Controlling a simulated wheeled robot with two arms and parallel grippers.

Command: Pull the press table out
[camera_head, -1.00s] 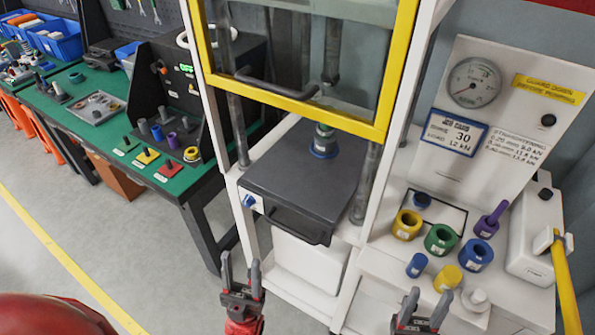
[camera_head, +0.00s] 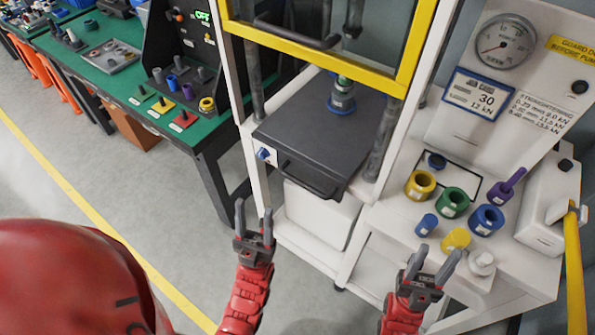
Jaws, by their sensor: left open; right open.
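The press table (camera_head: 300,140) is a dark grey slab with a black bar handle (camera_head: 308,181) on its front edge. It sits in the white press frame below the yellow-edged guard (camera_head: 330,55). A blue ringed part (camera_head: 341,98) stands on the table towards its back. My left gripper (camera_head: 254,220) is open and empty, in front of the press and lower left of the handle, apart from it. My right gripper (camera_head: 432,262) is open and empty, in front of the right-hand bench with the coloured rings, and touches nothing that I can see.
A blue knob (camera_head: 263,154) sits at the table's front left corner. Yellow (camera_head: 420,185), green and blue rings stand on the white bench at right, near a yellow lever (camera_head: 573,260). A green workbench (camera_head: 120,95) stands at left. The floor left of the press is clear.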

